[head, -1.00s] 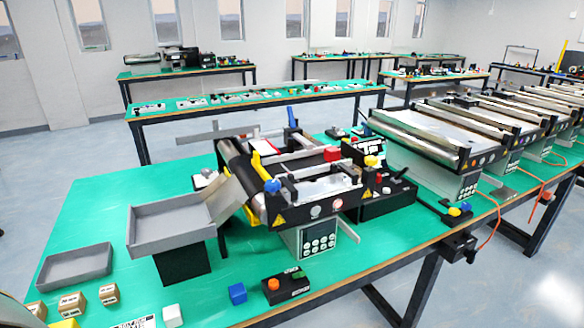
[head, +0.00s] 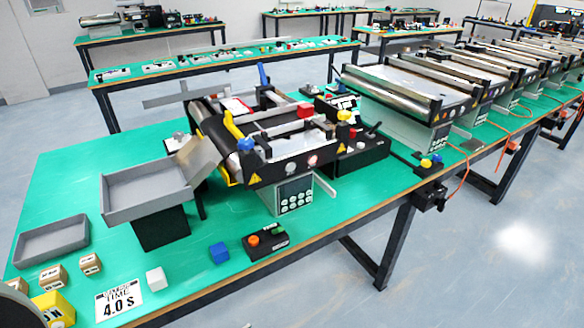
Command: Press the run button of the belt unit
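The belt unit (head: 262,178) stands on the green table in the head view, with a black frame and yellow, blue and red parts. A keypad panel (head: 295,194) with several round buttons is on its front below the frame. A small black button box (head: 266,242) lies in front of it near the table edge. The lettering on the box is too small to read. Neither gripper is in view.

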